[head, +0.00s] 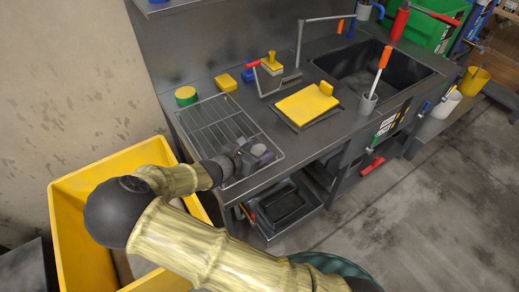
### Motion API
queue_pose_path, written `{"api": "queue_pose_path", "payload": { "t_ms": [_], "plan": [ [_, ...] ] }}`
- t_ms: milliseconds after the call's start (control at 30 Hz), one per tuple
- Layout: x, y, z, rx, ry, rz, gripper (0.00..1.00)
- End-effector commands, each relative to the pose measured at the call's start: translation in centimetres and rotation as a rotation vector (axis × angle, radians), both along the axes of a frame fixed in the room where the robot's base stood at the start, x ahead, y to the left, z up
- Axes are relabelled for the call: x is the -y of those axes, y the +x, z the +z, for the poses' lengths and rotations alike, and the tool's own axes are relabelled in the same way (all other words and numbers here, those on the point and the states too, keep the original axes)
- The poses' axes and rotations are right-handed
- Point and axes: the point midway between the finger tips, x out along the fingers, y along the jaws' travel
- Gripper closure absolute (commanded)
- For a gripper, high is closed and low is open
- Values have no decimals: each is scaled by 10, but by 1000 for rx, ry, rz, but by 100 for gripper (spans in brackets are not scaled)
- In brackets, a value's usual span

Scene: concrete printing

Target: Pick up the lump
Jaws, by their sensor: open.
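My gripper (256,155) is over the right part of a wire rack (205,120) on the dark worktop, with its fingers pointing right. It is open. Small rounded grey-purple shapes show at its fingertips. They are too small for me to tell for sure which is the lump and which is finger. The wrist hides part of the rack, and I cannot tell whether the fingers touch anything.
A large yellow bin (85,190) stands below my arm at left. A sink (375,70) lies behind.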

Motion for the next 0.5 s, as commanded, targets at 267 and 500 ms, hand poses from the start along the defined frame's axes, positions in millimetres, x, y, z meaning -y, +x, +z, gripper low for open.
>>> {"api": "queue_pose_path", "payload": {
  "t_ms": [267,500],
  "plan": [
    [0,0,0,0,0,0,66],
    [0,0,0,0,0,0,82]
  ]
}}
